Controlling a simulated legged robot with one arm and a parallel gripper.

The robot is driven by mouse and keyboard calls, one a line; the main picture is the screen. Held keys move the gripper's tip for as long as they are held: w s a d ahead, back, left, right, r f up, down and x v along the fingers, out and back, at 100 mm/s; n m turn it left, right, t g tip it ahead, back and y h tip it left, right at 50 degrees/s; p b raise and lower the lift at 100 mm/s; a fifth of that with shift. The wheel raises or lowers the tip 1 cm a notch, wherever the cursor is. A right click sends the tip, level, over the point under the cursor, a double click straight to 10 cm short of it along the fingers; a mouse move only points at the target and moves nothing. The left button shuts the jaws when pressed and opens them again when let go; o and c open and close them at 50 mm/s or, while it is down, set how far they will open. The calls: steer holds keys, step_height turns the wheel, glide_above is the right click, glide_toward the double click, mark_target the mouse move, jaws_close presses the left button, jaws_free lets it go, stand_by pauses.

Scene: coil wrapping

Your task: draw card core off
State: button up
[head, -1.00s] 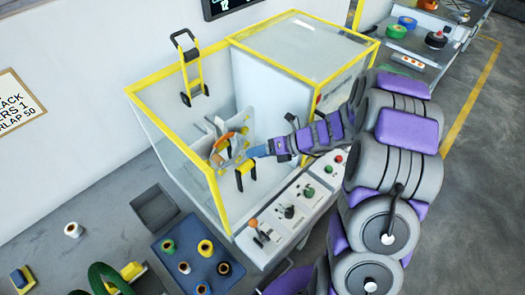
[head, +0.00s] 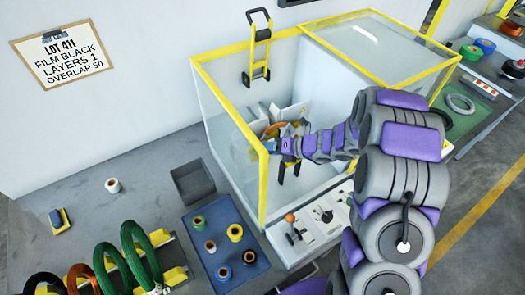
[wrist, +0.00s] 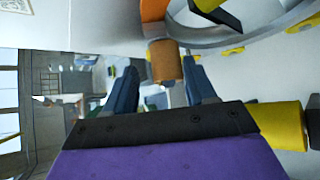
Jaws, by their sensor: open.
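A brown card core (wrist: 165,62) shows in the wrist view, below an orange part at the edge of the pale metal ring (wrist: 235,38). My gripper (wrist: 160,68) has its two blue-grey fingers spread, one on each side of the core near their tips. Gaps show between the fingers and the core, and I cannot tell whether either touches it. In the head view my gripper (head: 273,146) is inside the yellow-framed clear enclosure (head: 232,150), by the wrapping ring with its orange part (head: 272,130). The core cannot be made out there.
Lever controls (head: 305,228) stand at the enclosure's front. Left of it are a blue tray (head: 243,262) with several small rolls, an empty grey bin (head: 193,182), a pale roll (head: 113,185) and a rack with green coils (head: 137,248). A notice (head: 62,55) hangs on the wall.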

steer(key=shift+w+a+f, duration=0.1)
steer(key=shift+w+f, duration=0.1)
steer(key=shift+f, duration=0.15)
steer(key=shift+w+d+f, duration=0.2)
steer(key=shift+d, duration=0.2)
steer(key=shift+a, duration=1)
steer(key=shift+c, duration=0.6)
steer(key=shift+d, duration=0.5)
steer(key=c, duration=0.8)
steer(key=o, duration=0.4)
steer(key=shift+a, duration=0.25)
steer(key=c, duration=0.4)
jaws_close()
